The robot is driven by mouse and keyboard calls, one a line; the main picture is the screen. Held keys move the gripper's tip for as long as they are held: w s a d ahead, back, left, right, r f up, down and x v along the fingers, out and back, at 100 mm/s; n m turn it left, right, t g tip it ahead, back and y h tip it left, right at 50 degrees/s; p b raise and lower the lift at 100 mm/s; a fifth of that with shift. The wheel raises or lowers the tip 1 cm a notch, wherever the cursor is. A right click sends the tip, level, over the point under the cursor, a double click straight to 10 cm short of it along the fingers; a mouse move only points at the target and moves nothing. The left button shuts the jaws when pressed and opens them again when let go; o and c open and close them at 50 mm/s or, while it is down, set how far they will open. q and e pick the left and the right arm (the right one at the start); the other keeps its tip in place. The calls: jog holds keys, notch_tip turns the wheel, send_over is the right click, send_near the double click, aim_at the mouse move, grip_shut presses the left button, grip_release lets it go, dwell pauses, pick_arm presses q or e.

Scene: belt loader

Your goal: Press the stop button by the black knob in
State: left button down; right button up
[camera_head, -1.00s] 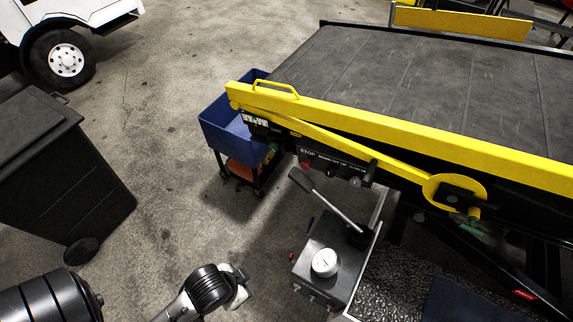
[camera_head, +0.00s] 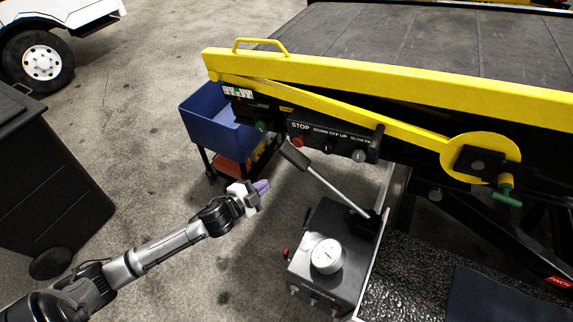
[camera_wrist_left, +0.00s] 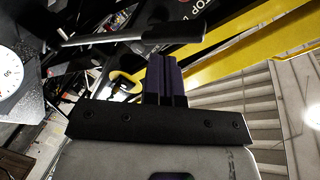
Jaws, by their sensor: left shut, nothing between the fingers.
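The control panel (camera_head: 345,138) is a black box on the side of the belt loader, under the yellow rail. The red stop button (camera_head: 297,141) sits at its left end below the word STOP. The black knob (camera_head: 328,148) is just right of it. My left gripper (camera_head: 263,187) is below and left of the button, apart from it, with its purple fingers shut and empty. In the left wrist view the fingers (camera_wrist_left: 165,80) are together, and part of the STOP lettering shows beyond them; the button is not clear there. My right gripper is out of view.
A lever with a black grip (camera_head: 294,156) rises from a grey box with a white gauge (camera_head: 327,256), close in front of the panel. A blue bin (camera_head: 212,130) stands behind and left of my left gripper.

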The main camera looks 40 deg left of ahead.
pick_arm(q)
jog(key=w+a+f+m+g+h+b, duration=0.1)
jog(key=w+a+m+h+b, duration=0.5)
jog(key=a+m+h+b, duration=0.3)
jog(key=a+m+b, duration=0.1)
jog(key=m+b, duration=0.1)
jog(key=m, duration=0.2)
jog(key=shift+f+m, duration=0.3)
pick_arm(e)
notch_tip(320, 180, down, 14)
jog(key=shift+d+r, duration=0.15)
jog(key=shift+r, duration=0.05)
pick_arm(q)
jog(key=shift+d, duration=0.1)
send_near(296, 144)
jog(key=s+d+x, duration=0.1)
jog(key=x, duration=0.4)
jog(key=shift+w, duration=1.15)
